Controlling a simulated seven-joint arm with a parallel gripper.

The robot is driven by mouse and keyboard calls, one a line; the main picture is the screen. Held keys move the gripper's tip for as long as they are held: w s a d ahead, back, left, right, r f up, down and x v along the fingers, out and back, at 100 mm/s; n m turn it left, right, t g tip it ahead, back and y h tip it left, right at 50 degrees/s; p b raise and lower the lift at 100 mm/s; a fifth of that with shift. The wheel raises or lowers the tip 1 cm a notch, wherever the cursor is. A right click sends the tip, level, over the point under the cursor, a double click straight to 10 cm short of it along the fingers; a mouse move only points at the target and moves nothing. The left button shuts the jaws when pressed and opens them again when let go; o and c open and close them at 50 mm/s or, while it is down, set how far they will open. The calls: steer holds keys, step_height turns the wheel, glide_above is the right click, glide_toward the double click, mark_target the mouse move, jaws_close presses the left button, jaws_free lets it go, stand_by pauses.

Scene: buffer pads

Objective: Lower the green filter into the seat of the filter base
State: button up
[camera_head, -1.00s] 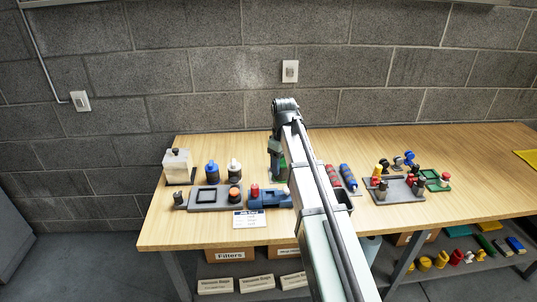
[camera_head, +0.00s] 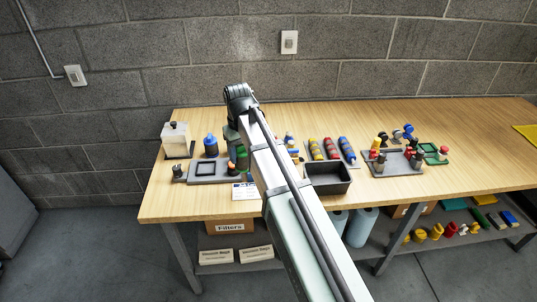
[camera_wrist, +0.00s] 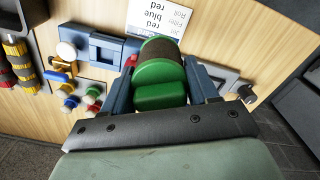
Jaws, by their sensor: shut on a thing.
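My gripper (camera_head: 236,148) is shut on the green filter (camera_wrist: 160,72), a green cylinder with a dark band. In the wrist view the filter sits between the two blue-grey fingers; in the head view a bit of its green (camera_head: 242,158) shows beside my arm. The grey plate (camera_head: 206,180) with a dark square recess, which looks like the filter base, lies to the left of my gripper on the table. Its right part is hidden by my arm and gripper. The filter is held above the table beside the plate's right part; I cannot tell the exact height.
A white card (camera_head: 243,192) lies in front. A black bin (camera_head: 328,178) and rows of coloured rolls (camera_head: 331,149) are to the right. A blue device (camera_wrist: 106,47) shows in the wrist view.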

steer(key=w+a+n, duration=0.9)
steer(key=a+n, duration=0.5)
steer(key=n, duration=0.3)
steer(key=shift+a+f, duration=0.15)
steer(key=shift+f, duration=0.1)
steer(key=shift+f, duration=0.1)
steer(key=shift+f, duration=2.65)
steer(key=shift+f, duration=1.1)
steer(key=o, duration=1.2)
